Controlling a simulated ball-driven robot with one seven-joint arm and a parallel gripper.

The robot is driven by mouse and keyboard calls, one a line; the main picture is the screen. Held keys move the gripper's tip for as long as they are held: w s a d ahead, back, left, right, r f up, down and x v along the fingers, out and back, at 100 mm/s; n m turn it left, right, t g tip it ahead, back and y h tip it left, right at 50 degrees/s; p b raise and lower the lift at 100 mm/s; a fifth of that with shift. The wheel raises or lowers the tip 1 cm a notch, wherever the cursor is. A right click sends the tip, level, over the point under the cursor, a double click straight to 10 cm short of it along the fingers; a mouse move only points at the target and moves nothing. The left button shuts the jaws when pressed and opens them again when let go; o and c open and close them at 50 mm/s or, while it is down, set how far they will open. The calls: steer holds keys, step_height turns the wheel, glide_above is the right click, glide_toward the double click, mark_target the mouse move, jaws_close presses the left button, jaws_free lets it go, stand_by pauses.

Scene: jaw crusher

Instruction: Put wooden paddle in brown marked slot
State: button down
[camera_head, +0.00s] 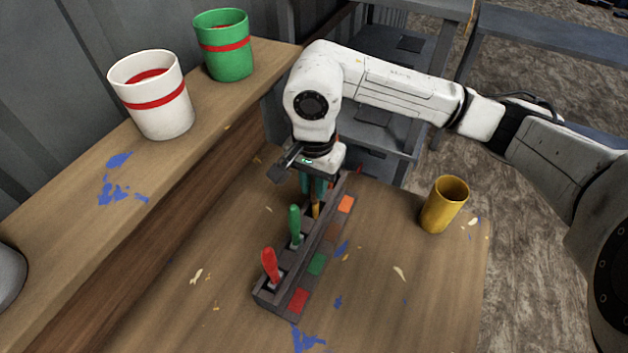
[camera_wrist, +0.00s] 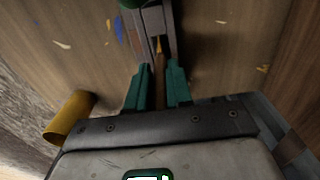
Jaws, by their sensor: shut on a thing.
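The wooden paddle (camera_wrist: 159,82) is a thin brown stick with a yellowish end, held between the teal fingers of my gripper (camera_wrist: 157,68). In the head view my gripper (camera_head: 314,190) points down over the far part of a long grey slotted rack (camera_head: 268,301). The paddle's yellowish end (camera_head: 316,211) shows just below the fingers, at the rack near the brown mark (camera_head: 333,231). I cannot tell whether it is inside the slot or above it. The slot opening is hidden.
A green-handled tool (camera_head: 295,224) and a red-handled tool (camera_head: 270,265) stand in nearer slots. Green, red and orange marks line the rack. A yellow cup (camera_head: 444,206) stands to the right. White (camera_head: 152,97) and green (camera_head: 224,47) cups stand on the raised shelf.

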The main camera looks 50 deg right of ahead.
steer(key=shift+f, duration=0.15)
steer(key=c, duration=1)
jaws_free()
steer(key=shift+r, duration=0.2)
step_height(320, 180, up, 12)
steer(key=shift+b, duration=0.95)
